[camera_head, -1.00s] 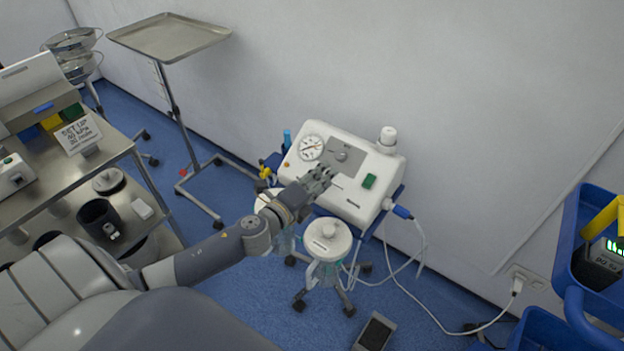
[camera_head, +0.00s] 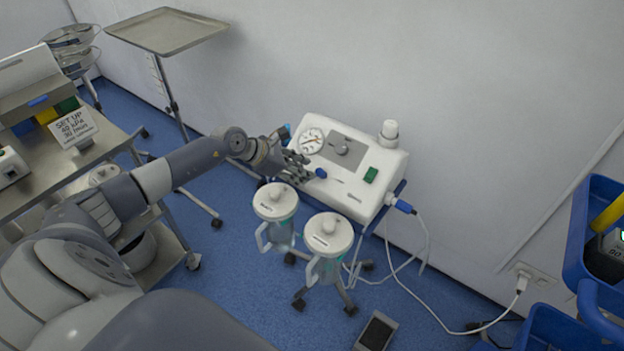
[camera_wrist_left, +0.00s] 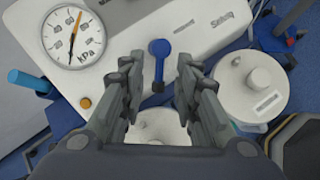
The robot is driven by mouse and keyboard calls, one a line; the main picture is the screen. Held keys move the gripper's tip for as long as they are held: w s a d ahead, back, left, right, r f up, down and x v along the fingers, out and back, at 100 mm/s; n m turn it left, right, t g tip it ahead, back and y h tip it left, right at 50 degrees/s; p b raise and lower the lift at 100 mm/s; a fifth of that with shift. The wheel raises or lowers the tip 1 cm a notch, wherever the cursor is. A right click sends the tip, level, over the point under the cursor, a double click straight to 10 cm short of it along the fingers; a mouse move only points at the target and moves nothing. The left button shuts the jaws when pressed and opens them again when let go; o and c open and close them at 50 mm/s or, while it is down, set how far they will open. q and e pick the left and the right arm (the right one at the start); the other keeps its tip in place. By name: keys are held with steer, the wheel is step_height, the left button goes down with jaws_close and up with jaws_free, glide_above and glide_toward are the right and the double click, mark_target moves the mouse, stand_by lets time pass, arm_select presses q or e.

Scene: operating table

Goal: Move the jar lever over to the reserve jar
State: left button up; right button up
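The white suction unit (camera_head: 345,205) stands against the wall with a round kPa gauge (camera_head: 311,141). The blue jar lever (camera_head: 320,172) is on its front panel; in the left wrist view the lever (camera_wrist_left: 158,62) points down toward me. Two lidded jars hang in front: a left jar (camera_head: 275,202) and a right jar (camera_head: 328,235). I cannot read which label says reserve. My left gripper (camera_head: 298,165) is beside the lever at the panel's left. In the left wrist view the gripper (camera_wrist_left: 161,65) is open, fingers on either side of the lever, apart from it. My right gripper is out of view.
A steel trolley (camera_head: 60,165) is at the left and a tray stand (camera_head: 165,32) behind it. A blue cart (camera_head: 590,240) is at the right. A white cable runs from the unit to the wall socket (camera_head: 530,277). A small device (camera_head: 375,332) lies on the floor.

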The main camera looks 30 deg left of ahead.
arm_select(q)
steer(key=b+x, duration=0.2)
steer(key=x, duration=0.3)
jaws_close()
